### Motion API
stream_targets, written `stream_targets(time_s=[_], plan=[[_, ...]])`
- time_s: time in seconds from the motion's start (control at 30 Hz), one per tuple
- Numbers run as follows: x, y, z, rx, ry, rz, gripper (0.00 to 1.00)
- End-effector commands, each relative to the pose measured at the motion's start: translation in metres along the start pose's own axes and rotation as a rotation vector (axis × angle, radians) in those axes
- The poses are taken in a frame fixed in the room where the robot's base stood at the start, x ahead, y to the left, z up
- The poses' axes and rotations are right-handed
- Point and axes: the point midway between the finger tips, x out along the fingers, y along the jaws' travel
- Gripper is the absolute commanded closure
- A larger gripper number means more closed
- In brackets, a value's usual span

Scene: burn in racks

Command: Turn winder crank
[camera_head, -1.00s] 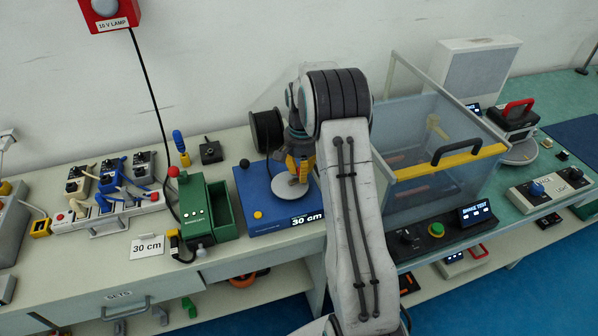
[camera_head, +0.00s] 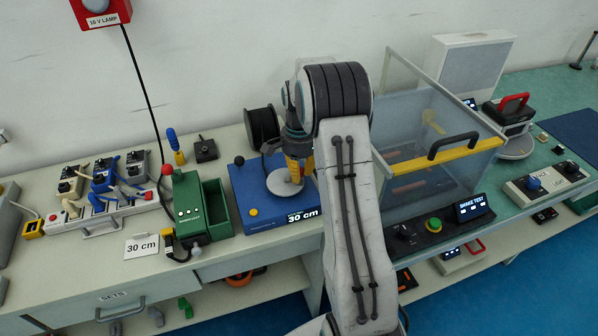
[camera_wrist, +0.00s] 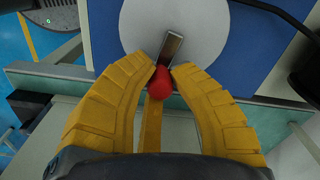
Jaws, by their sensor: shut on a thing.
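The winder is a blue box (camera_head: 250,205) on the bench with a "30 cm" display (camera_head: 302,215) on its front edge and a pale disc (camera_head: 284,182) on top. In the wrist view the disc (camera_wrist: 205,30) carries a metal crank arm (camera_wrist: 172,46) ending in a red knob (camera_wrist: 160,82). My gripper (camera_head: 300,172) is over the disc in the head view. In the wrist view its yellow fingers (camera_wrist: 163,72) are closed around the red knob, at the disc's edge. The head view hides the knob behind my gripper and arm.
A black wire spool (camera_head: 262,125) stands behind the winder. A green machine (camera_head: 188,210) and a "30 cm" card (camera_head: 141,247) are to its left. A clear bin (camera_head: 425,150) with a yellow-edged front stands to its right, beyond my arm.

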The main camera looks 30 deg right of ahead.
Motion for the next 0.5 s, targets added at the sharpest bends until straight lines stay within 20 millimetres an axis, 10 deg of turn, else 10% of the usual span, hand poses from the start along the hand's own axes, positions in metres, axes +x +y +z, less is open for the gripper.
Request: stream_targets(time_s=[0.23, 0.27, 0.5], plan=[[0.0023, 0.0015, 0.0011, -0.001, -0.004, 0.006, 1.00], [0.0023, 0.0015, 0.0011, -0.001, -0.004, 0.006, 0.79], [0.0011, 0.0006, 0.0006, -0.002, -0.002, 0.003, 0.57]])
